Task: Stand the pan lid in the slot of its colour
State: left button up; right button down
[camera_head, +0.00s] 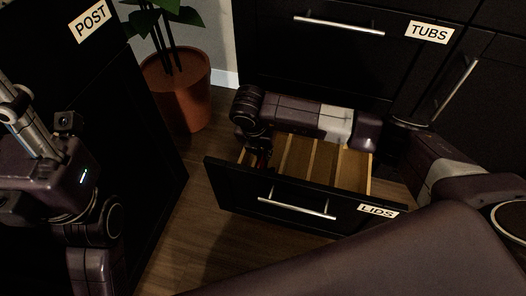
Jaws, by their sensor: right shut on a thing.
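An open black drawer labelled LIDS (297,206) has light wooden dividers (318,160) that part it into slots. Colour marks on the slots cannot be made out. My right arm reaches in from the right across the back of the drawer. My right gripper (262,159) is at the drawer's left end, low by the front panel, shut on what seems to be the pan lid. Only a dark reddish sliver shows there; the rest is hidden by the gripper and drawer front. My left arm stands at the left, away from the drawer; its fingertips cannot be made out.
A black cabinet labelled POST (145,140) stands at the left. A potted plant in a terracotta pot (177,92) is behind it. A closed drawer labelled TUBS (300,50) is behind the open drawer. Bare wooden floor (190,225) lies left of the open drawer.

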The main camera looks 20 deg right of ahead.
jog(key=c, duration=1.9)
grip_release()
jog(key=v, duration=1.2)
